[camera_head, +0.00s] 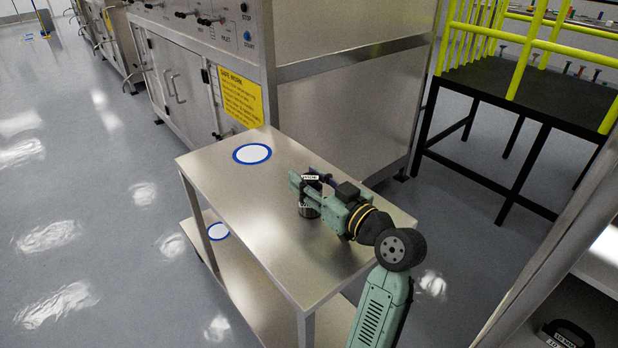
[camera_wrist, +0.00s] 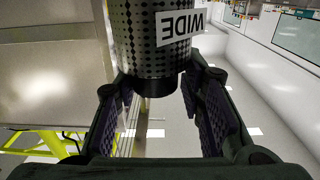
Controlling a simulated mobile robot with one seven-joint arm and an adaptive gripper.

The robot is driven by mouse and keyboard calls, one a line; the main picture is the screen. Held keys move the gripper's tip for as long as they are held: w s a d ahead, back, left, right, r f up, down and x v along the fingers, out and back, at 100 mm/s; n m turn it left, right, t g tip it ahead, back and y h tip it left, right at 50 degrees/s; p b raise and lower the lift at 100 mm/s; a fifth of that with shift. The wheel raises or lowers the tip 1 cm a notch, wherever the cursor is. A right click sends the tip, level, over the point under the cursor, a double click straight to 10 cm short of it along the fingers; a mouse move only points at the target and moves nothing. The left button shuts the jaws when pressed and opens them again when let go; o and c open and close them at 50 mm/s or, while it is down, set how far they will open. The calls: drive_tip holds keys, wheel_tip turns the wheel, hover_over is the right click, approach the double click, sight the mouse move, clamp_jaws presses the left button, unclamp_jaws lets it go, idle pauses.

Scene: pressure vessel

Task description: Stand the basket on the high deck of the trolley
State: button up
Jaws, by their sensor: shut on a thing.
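My gripper (camera_head: 313,190) is shut on the basket (camera_head: 308,211), over the right half of the trolley's high deck (camera_head: 222,167). In the wrist view the basket (camera_wrist: 150,35) is a perforated metal cylinder with a dark lower part and a white label reading WIDE, upside down in that picture. The gripper's purple-padded fingers (camera_wrist: 160,95) are on either side of it. In the head view my gripper partly hides the basket. I cannot tell whether its base touches the deck. A white disc with a blue rim (camera_head: 252,154) marks the far left of the high deck.
The trolley's low deck (camera_head: 240,275) has a similar blue-rimmed disc (camera_head: 218,231). A steel cabinet (camera_head: 345,120) with a yellow safe-work sign (camera_head: 240,96) stands close behind the trolley. A black platform (camera_head: 540,95) with yellow rails is at right. Floor at left is clear.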

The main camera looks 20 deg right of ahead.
drive_tip(key=shift+f, duration=0.2)
drive_tip(key=o, duration=1.3)
drive_tip(key=shift+c, duration=0.2)
drive_tip(key=shift+r, duration=0.25)
drive_tip(key=b+v, duration=0.3)
drive_tip(key=v, duration=0.7)
drive_tip(key=shift+s+d+f+b, duration=0.1)
drive_tip(key=shift+s+d+b, duration=0.05)
drive_tip(key=shift+s+b, duration=0.15)
drive_tip(key=shift+s+d, duration=0.2)
drive_tip(key=shift+s, duration=0.5)
